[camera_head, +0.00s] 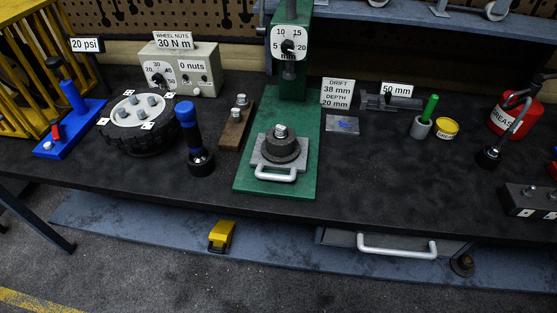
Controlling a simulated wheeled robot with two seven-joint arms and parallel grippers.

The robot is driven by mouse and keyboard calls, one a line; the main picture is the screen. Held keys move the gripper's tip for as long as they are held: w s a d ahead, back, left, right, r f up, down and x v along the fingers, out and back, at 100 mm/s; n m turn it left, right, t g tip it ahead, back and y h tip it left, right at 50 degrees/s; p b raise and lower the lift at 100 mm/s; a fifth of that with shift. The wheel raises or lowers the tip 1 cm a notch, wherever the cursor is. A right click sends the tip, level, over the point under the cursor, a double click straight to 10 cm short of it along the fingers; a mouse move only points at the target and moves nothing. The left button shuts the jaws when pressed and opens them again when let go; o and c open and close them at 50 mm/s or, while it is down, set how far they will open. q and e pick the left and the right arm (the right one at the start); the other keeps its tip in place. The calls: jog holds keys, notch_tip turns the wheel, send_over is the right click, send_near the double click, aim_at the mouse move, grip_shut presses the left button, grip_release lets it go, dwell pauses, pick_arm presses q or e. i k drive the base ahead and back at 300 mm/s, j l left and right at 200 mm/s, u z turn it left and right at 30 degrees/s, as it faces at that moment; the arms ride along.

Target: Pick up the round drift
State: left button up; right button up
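No part marked as the round drift stands out for certain. A white card (337,93) reads "DRIFT 38 mm DEPTH 20 mm" and stands behind a small grey plate (342,124). A brown block (235,128) left of the green press holds two upright metal pieces with round tops (241,100); I cannot tell whether one is the drift. On the press base, a dark round part with a metal top (281,146) sits on a grey plate with a handle (276,174). Neither gripper is in view.
The green press (292,60) stands mid-bench. A blue-handled tool (190,125), a wheel hub (138,118) and a blue stand (72,128) are left. A green-handled tool in a grey cup (424,118), a yellow tin (446,128) and a red grease can (512,118) are right.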

aim_at(280, 134)
jog(key=l, duration=0.45)
jog(key=i+l+z, duration=0.1)
jog(key=l, duration=0.35)
jog(key=i+l, duration=0.1)
jog(key=l, duration=0.3)
